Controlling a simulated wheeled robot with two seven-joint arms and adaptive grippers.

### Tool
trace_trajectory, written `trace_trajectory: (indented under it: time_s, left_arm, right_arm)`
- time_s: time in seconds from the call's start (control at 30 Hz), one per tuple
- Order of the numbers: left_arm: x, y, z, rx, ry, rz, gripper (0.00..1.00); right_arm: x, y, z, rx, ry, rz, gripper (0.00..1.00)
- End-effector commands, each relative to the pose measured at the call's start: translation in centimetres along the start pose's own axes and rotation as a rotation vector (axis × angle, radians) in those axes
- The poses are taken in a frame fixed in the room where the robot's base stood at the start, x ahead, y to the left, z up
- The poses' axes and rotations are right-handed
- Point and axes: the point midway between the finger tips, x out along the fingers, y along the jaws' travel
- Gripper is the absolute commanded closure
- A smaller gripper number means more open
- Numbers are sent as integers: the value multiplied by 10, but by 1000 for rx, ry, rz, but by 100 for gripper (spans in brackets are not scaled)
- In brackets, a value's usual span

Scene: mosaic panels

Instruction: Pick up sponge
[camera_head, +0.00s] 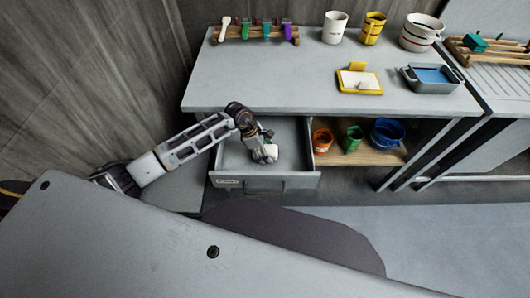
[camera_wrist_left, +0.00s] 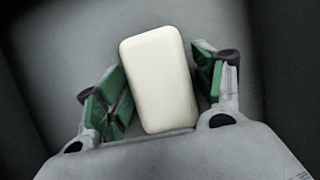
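A white rounded block, which looks like the sponge (camera_head: 271,152), lies in the open drawer (camera_head: 232,158) under the table top. It also shows large in the left wrist view as the sponge (camera_wrist_left: 160,75), slightly tilted. My left gripper (camera_head: 264,152) reaches down into the drawer over it. In the wrist view my left gripper's (camera_wrist_left: 165,95) green-padded fingers stand apart on either side of the sponge, close to its sides; firm contact is not visible. My right gripper is in neither view.
The drawer walls surround the left gripper closely. Orange (camera_head: 322,140), green (camera_head: 353,138) and blue (camera_head: 387,134) containers stand on the shelf to the right. On the table top are a yellow tray (camera_head: 347,87), a grey basin (camera_head: 432,87), cups and a tool rack (camera_head: 257,38).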

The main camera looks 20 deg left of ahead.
Motion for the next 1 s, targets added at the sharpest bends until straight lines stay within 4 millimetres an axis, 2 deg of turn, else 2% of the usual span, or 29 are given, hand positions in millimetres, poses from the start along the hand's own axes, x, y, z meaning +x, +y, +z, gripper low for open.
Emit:
trace_trajectory:
  time_s: [0.03,0.17,0.2,0.8,1.0]
  left_arm:
    - [0,0,0,0,0,0,43]
    - [0,0,0,0,0,0,60]
    - [0,0,0,0,0,0,61]
    - [-6,0,3,-1,-1,0,61]
    - [-30,1,12,3,-1,3,61]
  right_arm:
    - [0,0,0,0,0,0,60]
    - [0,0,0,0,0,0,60]
    - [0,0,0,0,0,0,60]
    - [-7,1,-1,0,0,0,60]
    - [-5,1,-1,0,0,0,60]
